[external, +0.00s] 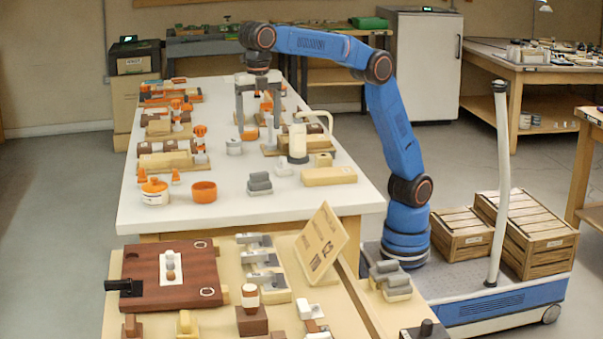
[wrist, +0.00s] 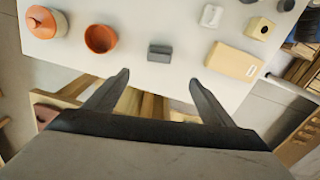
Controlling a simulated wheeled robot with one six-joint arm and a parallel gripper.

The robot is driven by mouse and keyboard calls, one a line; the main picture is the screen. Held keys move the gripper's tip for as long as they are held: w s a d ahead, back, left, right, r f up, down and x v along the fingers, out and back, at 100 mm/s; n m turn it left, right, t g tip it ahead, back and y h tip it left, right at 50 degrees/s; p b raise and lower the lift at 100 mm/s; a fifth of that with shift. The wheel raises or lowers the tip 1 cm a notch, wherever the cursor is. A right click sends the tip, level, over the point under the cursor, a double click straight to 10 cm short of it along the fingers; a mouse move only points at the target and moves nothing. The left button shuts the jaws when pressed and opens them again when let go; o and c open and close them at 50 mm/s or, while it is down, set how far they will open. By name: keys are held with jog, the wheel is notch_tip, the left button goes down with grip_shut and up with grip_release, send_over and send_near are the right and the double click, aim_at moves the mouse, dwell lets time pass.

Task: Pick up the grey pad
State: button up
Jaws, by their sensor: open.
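The grey pad (external: 259,183) sits on the white table near its front edge, and looks like a small stepped block of darker and lighter grey. In the wrist view the grey pad (wrist: 159,53) lies just beyond the fingertips, roughly centred between them. My gripper (external: 257,138) points down above the table, its fingers wide apart and empty. In the wrist view both fingers of my gripper (wrist: 160,77) show, with nothing between them. The gripper is apart from the pad; its exact height is hard to tell.
An orange bowl (wrist: 101,38) and a lidded orange-and-white pot (external: 155,191) stand left of the pad. A small white piece (wrist: 211,15) and a beige block (external: 328,176) lie to its right. Bare white tabletop surrounds the pad. A tilted sign board (external: 320,240) stands on the nearer bench.

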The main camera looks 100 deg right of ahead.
send_near(259, 173)
notch_tip(259, 173, down, 5)
jog(key=shift+s+a+f, duration=0.1)
jog(key=shift+s+f, duration=0.05)
jog(key=shift+f, duration=2.8)
jog(key=shift+c, duration=0.4)
jog(key=c, duration=1.1)
jog(key=shift+r, duration=0.15)
